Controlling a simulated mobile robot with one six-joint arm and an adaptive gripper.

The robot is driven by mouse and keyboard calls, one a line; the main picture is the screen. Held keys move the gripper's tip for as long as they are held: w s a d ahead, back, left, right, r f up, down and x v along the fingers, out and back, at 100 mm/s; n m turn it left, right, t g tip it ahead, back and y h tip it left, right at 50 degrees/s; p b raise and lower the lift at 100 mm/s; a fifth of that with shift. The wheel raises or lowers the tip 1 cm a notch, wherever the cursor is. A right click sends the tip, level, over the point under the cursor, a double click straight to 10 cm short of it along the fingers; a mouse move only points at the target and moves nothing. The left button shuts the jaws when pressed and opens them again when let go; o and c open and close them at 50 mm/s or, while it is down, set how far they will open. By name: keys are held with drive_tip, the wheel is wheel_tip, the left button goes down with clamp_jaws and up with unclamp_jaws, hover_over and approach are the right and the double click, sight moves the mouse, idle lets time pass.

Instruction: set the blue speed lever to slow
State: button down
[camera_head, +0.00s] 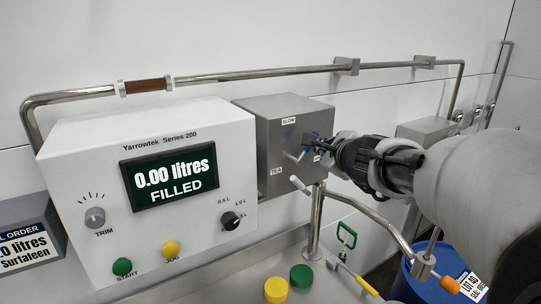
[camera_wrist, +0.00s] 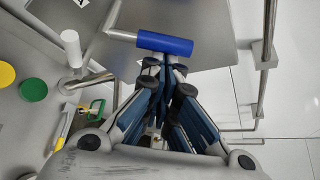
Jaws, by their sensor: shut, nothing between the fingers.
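The blue speed lever has a blue cylindrical grip on a bare metal rod, and the grip (camera_wrist: 165,44) shows at the top middle of the wrist view. In the head view the lever's rod (camera_head: 296,156) stands out from the front of a grey metal box (camera_head: 272,135), below a SLOW label (camera_head: 289,121). My gripper (camera_head: 318,142) is at the lever's end and partly hides the grip there. In the wrist view my gripper (camera_wrist: 164,68) is shut and empty, its fingertips right beside the blue grip. I cannot tell whether they touch it.
The white Yarrowtek console (camera_head: 90,170) stands at left. Steel pipes, yellow (camera_head: 276,290) and green (camera_head: 301,276) caps, and a blue drum (camera_head: 412,283) lie around.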

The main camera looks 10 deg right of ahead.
drive_tip(key=shift+s+a+r, duration=0.25)
drive_tip(key=shift+a+r, duration=0.35)
drive_tip(key=shift+a, duration=0.1)
drive_tip(key=shift+s+a+r, duration=0.25)
drive_tip(key=shift+a+r, duration=0.3)
drive_tip(key=shift+a, duration=0.25)
